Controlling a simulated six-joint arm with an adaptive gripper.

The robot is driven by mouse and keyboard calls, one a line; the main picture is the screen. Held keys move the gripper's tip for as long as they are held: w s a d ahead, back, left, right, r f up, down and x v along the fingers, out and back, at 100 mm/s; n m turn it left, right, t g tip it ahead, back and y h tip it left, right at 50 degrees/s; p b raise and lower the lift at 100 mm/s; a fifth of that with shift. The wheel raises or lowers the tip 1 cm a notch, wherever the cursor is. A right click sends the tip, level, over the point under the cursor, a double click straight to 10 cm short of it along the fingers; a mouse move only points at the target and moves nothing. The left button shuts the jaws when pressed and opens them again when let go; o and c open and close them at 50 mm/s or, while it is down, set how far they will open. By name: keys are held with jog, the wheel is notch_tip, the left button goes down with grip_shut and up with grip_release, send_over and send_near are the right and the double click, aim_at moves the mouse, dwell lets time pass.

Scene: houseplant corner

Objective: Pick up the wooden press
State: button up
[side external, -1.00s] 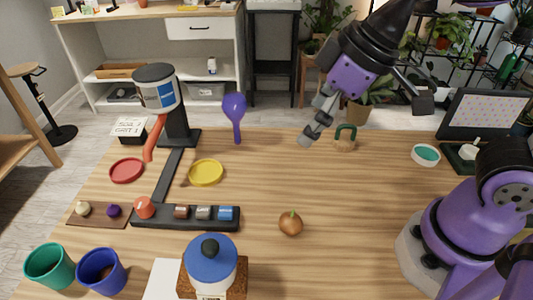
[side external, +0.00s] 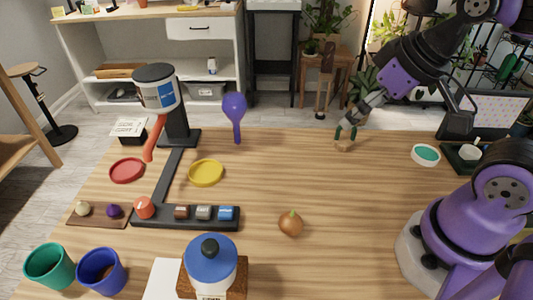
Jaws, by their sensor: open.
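The wooden press (side external: 344,146) is a small light wooden block with a green arched handle. It stands near the far edge of the table, right of centre. My gripper (side external: 355,117) comes down from the upper right, tilted, with its grey fingers at the top of the press's handle. The fingers overlap and hide part of the handle, so I cannot tell whether they touch it or are on both sides of it. The gripper is open, and the press rests on the table.
A purple spoon-shaped thing (side external: 235,114) stands left of the press. A teal-topped round dish (side external: 425,155) lies to its right. An orange-brown onion-like ball (side external: 291,224) and a blue-lidded jar (side external: 211,262) are nearer the camera. The table around the press is clear.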

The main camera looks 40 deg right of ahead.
dwell(0.5)
jog(key=m+g, duration=0.5)
jog(key=m, duration=0.2)
send_over(344, 138)
notch_tip(344, 138, down, 7)
jog(key=shift+g, duration=0.3)
jog(key=f, duration=0.4)
jog(key=shift+d+f, duration=0.2)
jog(key=shift+d, duration=0.05)
jog(key=shift+a+f, duration=0.15)
jog(key=shift+f, duration=1.25)
jog(key=shift+a+f, duration=0.15)
jog(key=shift+f, duration=1.2)
jog(key=c, duration=1.3)
